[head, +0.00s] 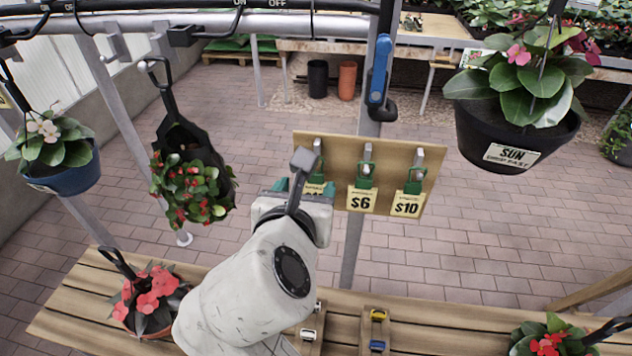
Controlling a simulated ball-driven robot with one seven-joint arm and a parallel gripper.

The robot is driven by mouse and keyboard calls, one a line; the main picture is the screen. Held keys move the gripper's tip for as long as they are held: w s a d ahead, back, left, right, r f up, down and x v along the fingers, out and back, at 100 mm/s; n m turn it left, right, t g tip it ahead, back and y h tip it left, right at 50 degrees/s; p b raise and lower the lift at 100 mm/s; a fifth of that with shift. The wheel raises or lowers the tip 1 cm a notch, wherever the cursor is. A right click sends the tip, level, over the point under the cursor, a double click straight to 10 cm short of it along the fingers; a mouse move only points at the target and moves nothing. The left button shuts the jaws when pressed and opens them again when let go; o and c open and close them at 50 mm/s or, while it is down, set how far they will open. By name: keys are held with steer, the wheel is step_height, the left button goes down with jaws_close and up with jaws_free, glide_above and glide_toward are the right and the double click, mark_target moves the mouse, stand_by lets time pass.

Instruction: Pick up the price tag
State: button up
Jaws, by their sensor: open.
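Yellow price tags with green tops hang from metal hooks on a wooden board (430,185). The $6 price tag (362,198) is in the middle and the $10 price tag (407,204) is at the right. The left price tag (315,190) is partly hidden behind my gripper (292,185). My gripper is at the left end of the board, in front of or beside the left tag. Its fingers are mostly hidden by my wrist, and I cannot tell whether they touch the tag.
Hanging pots surround the board: a black pot marked SUN (510,135), a blue pot (65,170) and a dark sling planter (185,140). A slatted wooden bench (440,325) below holds potted red flowers (150,295) and small colored clips (377,330). A metal post (355,225) stands behind the board.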

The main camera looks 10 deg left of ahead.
steer(key=shift+d+p+x, duration=0.2)
steer(key=shift+p+x, duration=0.3)
steer(key=shift+x, duration=3.05)
steer(key=shift+s+f, duration=0.1)
steer(key=shift+f, duration=0.05)
steer(key=c, duration=0.5)
steer(key=b, duration=0.3)
glide_toward(315, 175)
steer(key=s+f, duration=0.2)
steer(key=s, duration=0.7)
steer(key=shift+s+a, duration=0.15)
steer(key=shift+s, duration=0.1)
